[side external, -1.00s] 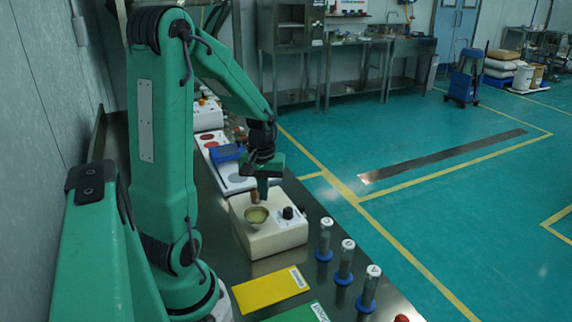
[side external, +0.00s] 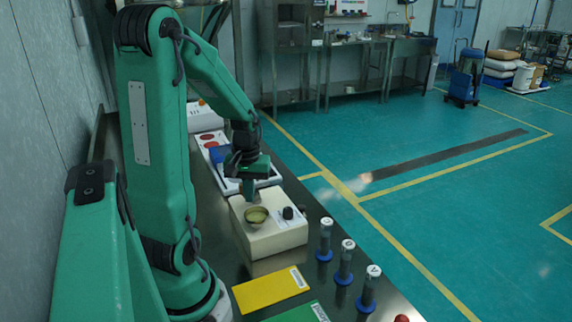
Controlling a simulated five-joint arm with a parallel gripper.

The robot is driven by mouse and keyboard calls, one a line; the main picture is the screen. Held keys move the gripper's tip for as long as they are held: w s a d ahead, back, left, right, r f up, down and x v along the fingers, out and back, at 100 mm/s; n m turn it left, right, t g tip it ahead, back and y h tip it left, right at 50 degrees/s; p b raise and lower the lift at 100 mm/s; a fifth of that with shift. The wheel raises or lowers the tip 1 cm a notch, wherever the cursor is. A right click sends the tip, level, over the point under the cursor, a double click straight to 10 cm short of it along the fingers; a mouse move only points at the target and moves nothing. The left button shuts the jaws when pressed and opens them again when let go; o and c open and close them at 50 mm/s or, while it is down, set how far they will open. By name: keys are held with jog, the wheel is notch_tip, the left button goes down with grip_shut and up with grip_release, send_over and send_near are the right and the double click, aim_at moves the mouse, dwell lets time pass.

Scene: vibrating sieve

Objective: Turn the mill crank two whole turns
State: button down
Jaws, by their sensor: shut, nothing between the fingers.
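The mill is a cream box (side external: 270,241) on the bench, with a bowl (side external: 256,216) of yellowish material on top and a dark knob (side external: 288,212) at its right. My gripper (side external: 249,193) points down at the far left edge of the box top, just behind the bowl. It is shut and empty. The crank is not clearly visible; the gripper covers the place behind the bowl. Whether the fingers touch the crank cannot be told.
Several capped tubes in blue bases, such as this one (side external: 325,240), stand to the right of the mill. A yellow card (side external: 270,290) and a green card (side external: 300,313) lie in front. A white panel with red discs (side external: 212,145) and a blue item (side external: 220,156) are behind.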

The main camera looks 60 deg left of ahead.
jog(key=shift+a, duration=0.1)
dwell(0.3)
jog(key=shift+a, duration=2.05)
jog(key=shift+w, duration=0.1)
